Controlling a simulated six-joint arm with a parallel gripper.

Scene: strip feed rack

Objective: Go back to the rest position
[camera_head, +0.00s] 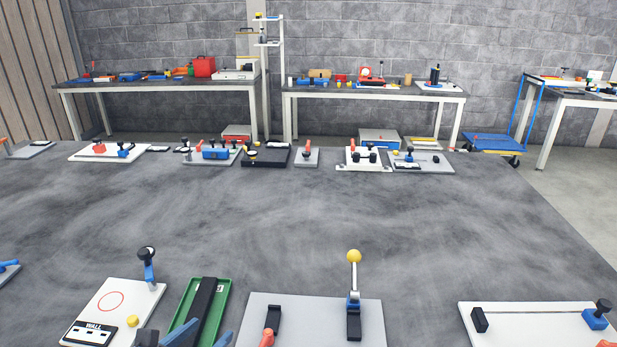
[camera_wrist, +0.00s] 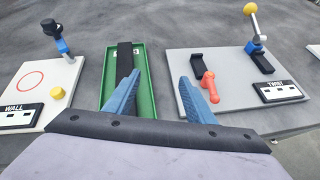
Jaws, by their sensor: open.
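My gripper (camera_wrist: 160,77) has two blue fingers spread apart, with nothing between them. In the head view my gripper (camera_head: 205,335) shows only as blue fingertips at the bottom edge, by the near end of a green tray (camera_head: 224,300). The tray, also in the wrist view (camera_wrist: 147,98), holds a long black strip (camera_wrist: 124,62). The left finger overlaps the tray in the wrist view. The right finger overlaps a grey plate (camera_wrist: 225,65) with a black bracket and an orange-red lever (camera_wrist: 209,85). Finger height above these cannot be told.
A white board (camera_head: 110,298) marked WALL, with a blue-black lever, stands left. A yellow-ball lever (camera_head: 354,270) rises from the grey plate. Another white board (camera_head: 540,320) lies right. Several fixtures line the table's far edge. The table's middle (camera_head: 260,215) is clear.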

